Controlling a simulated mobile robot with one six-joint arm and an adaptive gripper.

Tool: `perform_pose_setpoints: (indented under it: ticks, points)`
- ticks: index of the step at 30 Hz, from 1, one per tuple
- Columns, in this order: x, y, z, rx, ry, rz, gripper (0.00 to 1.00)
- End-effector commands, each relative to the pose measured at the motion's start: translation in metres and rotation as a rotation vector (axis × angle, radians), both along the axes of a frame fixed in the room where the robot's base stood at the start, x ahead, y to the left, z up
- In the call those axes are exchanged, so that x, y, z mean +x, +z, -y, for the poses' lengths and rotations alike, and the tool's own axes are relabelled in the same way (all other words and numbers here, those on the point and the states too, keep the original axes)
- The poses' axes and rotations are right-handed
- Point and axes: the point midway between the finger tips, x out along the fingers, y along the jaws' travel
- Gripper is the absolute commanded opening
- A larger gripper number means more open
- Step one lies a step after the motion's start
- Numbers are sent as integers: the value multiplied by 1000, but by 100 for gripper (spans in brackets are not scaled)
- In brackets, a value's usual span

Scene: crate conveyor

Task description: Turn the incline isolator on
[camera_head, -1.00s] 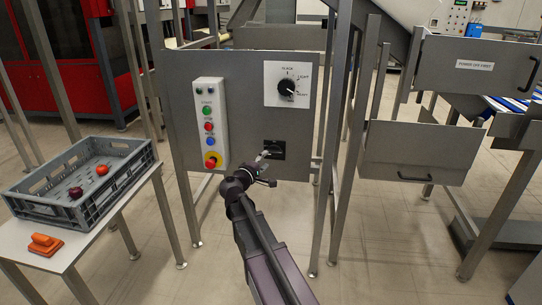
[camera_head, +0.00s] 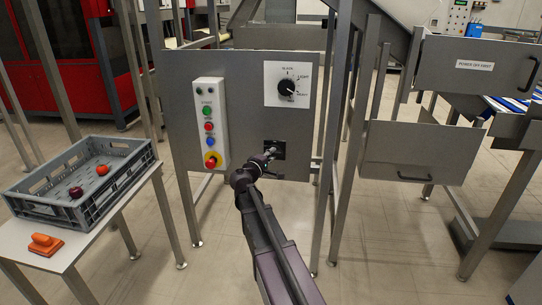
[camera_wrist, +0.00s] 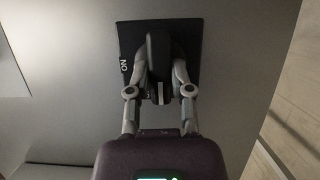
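The incline isolator is a black square switch plate (camera_head: 280,144) low on the right of the grey control panel. In the wrist view the plate (camera_wrist: 194,30) carries an "ON" label at its left edge, turned sideways. Its black handle (camera_wrist: 158,48) lies upright in that picture, with a white mark at its lower end, so it does not point at "ON". My gripper (camera_head: 272,152) is at the switch. In the wrist view its fingers (camera_wrist: 160,76) are drawn in, one on each side of the handle, and look shut on it. The exact contact is partly hidden.
A button strip (camera_head: 209,120) with a red stop button and a rotary dial (camera_head: 287,87) are on the same panel. Steel posts (camera_head: 340,150) stand just right of it. A grey crate (camera_head: 115,187) holding round items stands on a table at left.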

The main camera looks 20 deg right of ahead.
Motion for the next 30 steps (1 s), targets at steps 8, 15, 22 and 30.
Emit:
perform_pose_setpoints:
  ticks: [8, 15, 22, 30]
  points:
    - [0, 0, 0, 1, 0, 0, 0]
    - [0, 1, 0, 32, -1, 21, 0]
    - [0, 3, 1, 119, -2, 81, 0]
    - [0, 6, 1, 297, -3, 201, 0]
